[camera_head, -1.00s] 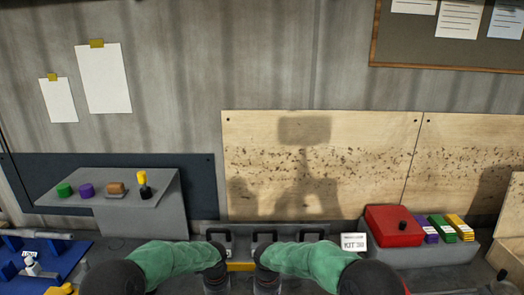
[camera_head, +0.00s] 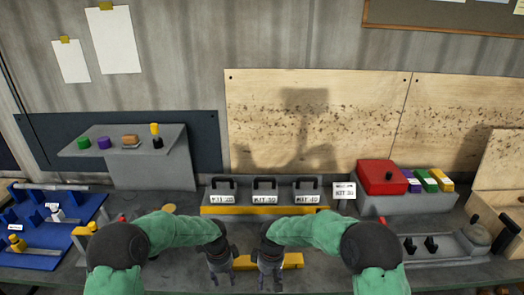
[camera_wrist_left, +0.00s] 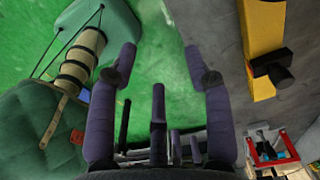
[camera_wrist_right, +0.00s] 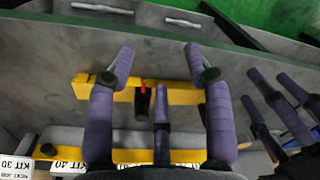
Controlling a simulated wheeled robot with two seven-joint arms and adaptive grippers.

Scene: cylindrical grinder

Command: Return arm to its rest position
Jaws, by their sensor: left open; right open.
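My left gripper (camera_head: 219,276) and my right gripper (camera_head: 269,276) hang side by side in the head view, low in front of the grey kit boxes. Both arms are bent inward in green sleeves. In the left wrist view my left gripper (camera_wrist_left: 160,68) has its fingers spread, with nothing between them. In the right wrist view my right gripper (camera_wrist_right: 158,60) is also spread and empty, above a yellow bar (camera_wrist_right: 178,96) with a black knob. I cannot tell the exact height of either gripper over the table.
Grey boxes labelled KIT (camera_head: 264,198) stand behind the grippers on a yellow-edged base. A blue fixture tray (camera_head: 75,238) is at left, a grey shelf (camera_head: 150,160) behind it. A red box (camera_head: 382,176) and a grey machine part (camera_head: 450,247) are at right.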

